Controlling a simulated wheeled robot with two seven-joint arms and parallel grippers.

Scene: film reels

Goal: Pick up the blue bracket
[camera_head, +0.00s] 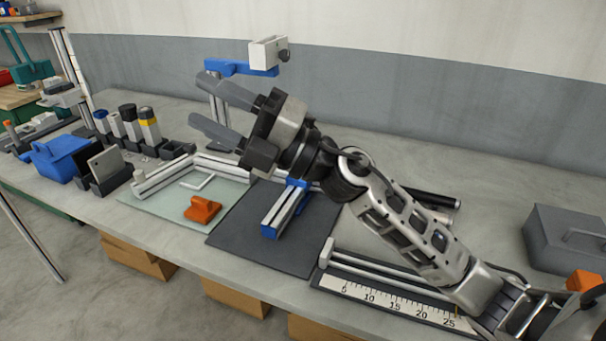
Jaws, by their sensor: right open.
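A blue bracket-like arm (228,67) stands out from an upright metal post at the back of the bench, with a white block (265,53) at its right end. A second blue-ended piece, a short metal rail with blue ends (270,231), lies on the dark mat below my right gripper. I cannot tell for certain which is the blue bracket. My right gripper (212,108) is open and empty, its fingers pointing left in front of the post and partly hiding it. My left gripper is not in view.
An orange part (202,209) lies on a pale green mat (150,203) beside the dark mat (252,256). A blue bin (58,157) and several bottles stand at left. A ruler (395,304) with rails lies in front, and a grey box (566,240) stands at right.

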